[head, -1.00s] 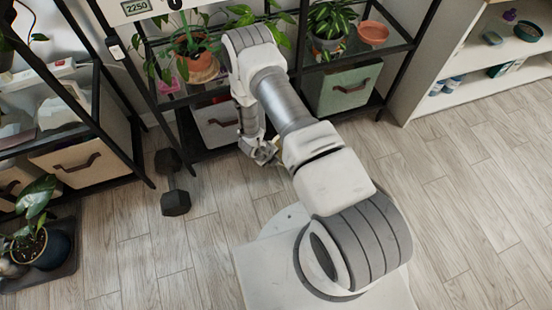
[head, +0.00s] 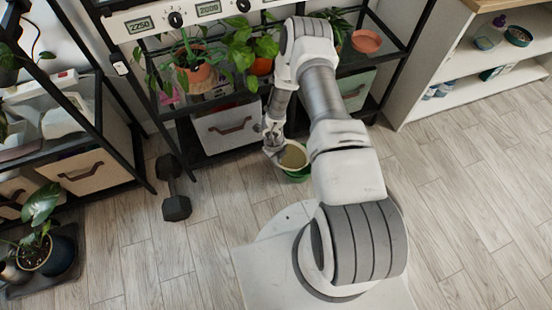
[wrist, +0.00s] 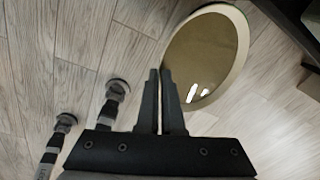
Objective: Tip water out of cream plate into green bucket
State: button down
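The cream plate (head: 305,160) is in front of the plant shelf in the head view, with brownish water across its inside. In the wrist view the plate (wrist: 240,48) fills the upper right, and bright reflections show on the water. My gripper (wrist: 160,74) has its fingers close together at the plate's left rim and looks shut on it. In the head view my gripper (head: 274,152) is at the plate's left side. The green bucket (head: 298,178) shows just below the plate, mostly hidden by it. I cannot tell whether they touch.
The black shelf with potted plants (head: 202,75) and a drawer box (head: 226,128) stands behind the plate. A dumbbell (head: 174,188) lies on the floor at left. A white shelf unit (head: 465,85) stands at right. The front floor is mostly clear.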

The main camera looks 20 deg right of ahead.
jog(key=shift+w+d+r+g+y, duration=0.15)
jog(key=shift+w+d+r+y, duration=0.05)
jog(key=shift+d+r+y, duration=0.25)
jog(key=shift+w+d+r+g+y, duration=0.2)
jog(key=shift+r+y, duration=0.15)
jog(key=shift+r, duration=0.2)
jog(key=w+d+r+g+y+b, duration=0.3)
jog(key=d+r+y+b, duration=0.1)
jog(key=d+r+y, duration=0.2)
jog(key=shift+w+d+r+b, duration=0.25)
jog(key=shift+d+r+b, duration=0.05)
jog(key=shift+b, duration=0.1)
jog(key=shift+f, duration=0.15)
dwell(2.4)
